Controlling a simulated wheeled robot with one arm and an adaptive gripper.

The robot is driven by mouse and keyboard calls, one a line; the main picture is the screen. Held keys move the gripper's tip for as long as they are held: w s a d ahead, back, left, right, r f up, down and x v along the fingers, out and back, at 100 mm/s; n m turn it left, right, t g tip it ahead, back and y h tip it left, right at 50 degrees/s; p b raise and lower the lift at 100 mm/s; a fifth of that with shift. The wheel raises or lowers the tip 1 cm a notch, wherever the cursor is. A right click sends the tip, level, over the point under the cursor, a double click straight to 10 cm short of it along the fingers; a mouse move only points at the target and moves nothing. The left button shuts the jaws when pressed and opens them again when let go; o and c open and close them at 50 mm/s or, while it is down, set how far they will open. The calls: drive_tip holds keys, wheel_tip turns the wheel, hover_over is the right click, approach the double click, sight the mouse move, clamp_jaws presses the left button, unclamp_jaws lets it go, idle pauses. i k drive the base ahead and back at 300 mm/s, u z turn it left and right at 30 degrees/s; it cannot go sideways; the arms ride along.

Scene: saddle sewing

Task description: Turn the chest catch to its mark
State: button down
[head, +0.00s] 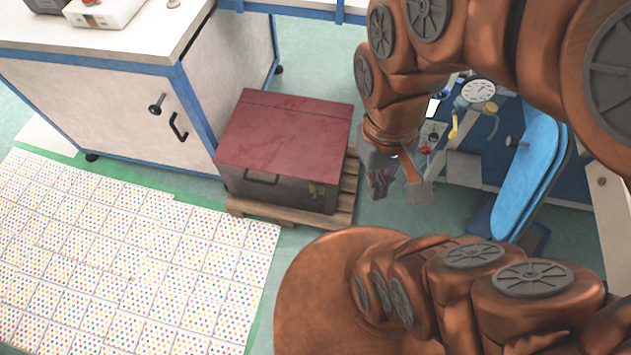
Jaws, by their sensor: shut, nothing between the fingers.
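The chest (284,145) is a dark box with a dull red lid, standing on a wooden pallet in the middle of the head view. Its lid is down. A small yellowish catch (317,190) sits on its front face near the right corner. The catch's mark is too small to make out. My gripper (379,190) is to the right of the chest, apart from it, pointing down. It is shut and empty, with its fingers close together.
A white cabinet (120,110) with blue edges and a black handle stands left of the chest. The pallet (345,200) juts out around the chest's base. A blue padded board (530,170) and a gauge (478,91) are at right. Dotted floor tiles (120,260) lie at lower left.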

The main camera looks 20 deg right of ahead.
sight(314, 201)
drive_tip(key=z, duration=1.9)
drive_tip(key=k, duration=1.4)
drive_tip(key=u, duration=1.65)
